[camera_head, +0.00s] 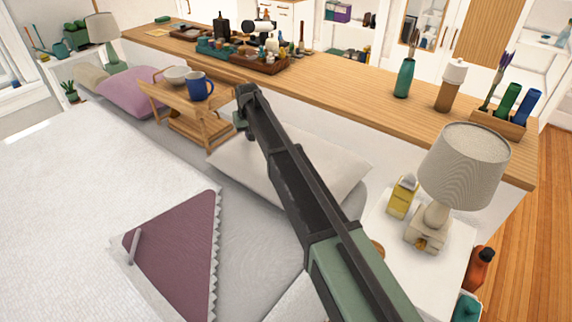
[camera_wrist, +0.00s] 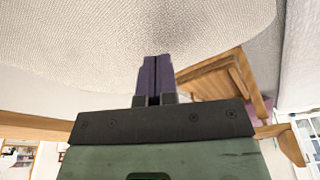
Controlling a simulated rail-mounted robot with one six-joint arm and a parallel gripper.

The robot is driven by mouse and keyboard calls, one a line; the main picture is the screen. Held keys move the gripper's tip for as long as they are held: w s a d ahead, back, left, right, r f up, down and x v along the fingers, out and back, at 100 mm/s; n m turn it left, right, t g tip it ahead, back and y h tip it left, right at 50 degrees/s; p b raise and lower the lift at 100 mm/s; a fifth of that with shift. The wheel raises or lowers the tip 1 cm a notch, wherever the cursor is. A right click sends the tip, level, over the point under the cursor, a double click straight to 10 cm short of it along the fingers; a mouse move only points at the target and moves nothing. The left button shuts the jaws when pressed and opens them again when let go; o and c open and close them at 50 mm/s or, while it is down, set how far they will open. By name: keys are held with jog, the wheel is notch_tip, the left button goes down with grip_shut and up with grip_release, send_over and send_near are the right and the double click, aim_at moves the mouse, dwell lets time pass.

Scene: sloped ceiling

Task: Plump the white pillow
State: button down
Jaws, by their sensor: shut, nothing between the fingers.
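The white pillow (camera_head: 245,158) lies on the bed against the long wooden counter. My dark arm crosses in front of its middle in the head view. My gripper (camera_wrist: 156,60) shows in the wrist view with its two dark fingers shut together and empty. The fingers point at a pale woven surface (camera_wrist: 100,40); I cannot tell whether this is the pillow, or whether they touch it. In the head view the arm's end is above the pillow's far left side, beside the wooden bed tray (camera_head: 190,118), and the fingertips cannot be made out.
The bed tray also shows in the wrist view (camera_wrist: 215,78). It holds a blue mug (camera_head: 199,86) and a bowl (camera_head: 175,75). A lamp (camera_head: 465,165) and a yellow carton (camera_head: 402,196) stand on the right bedside table. A mauve folded cloth (camera_head: 180,250) lies on the bed.

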jog(key=shift+b+x, duration=0.75)
jog(key=shift+x, duration=0.1)
jog(key=shift+s, duration=0.15)
jog(key=shift+r, duration=0.1)
jog(key=shift+w+p+v, duration=0.15)
jog(key=shift+p+v, duration=0.55)
jog(key=shift+p, duration=0.1)
jog(key=shift+w+p+v, duration=0.1)
jog(key=shift+p+v, duration=0.55)
jog(key=shift+p, duration=0.1)
jog(key=p+v, duration=0.3)
jog(key=w+p+v, duration=0.1)
jog(key=p+v, duration=0.1)
jog(key=shift+a+r, duration=0.1)
jog(key=shift+a, duration=0.1)
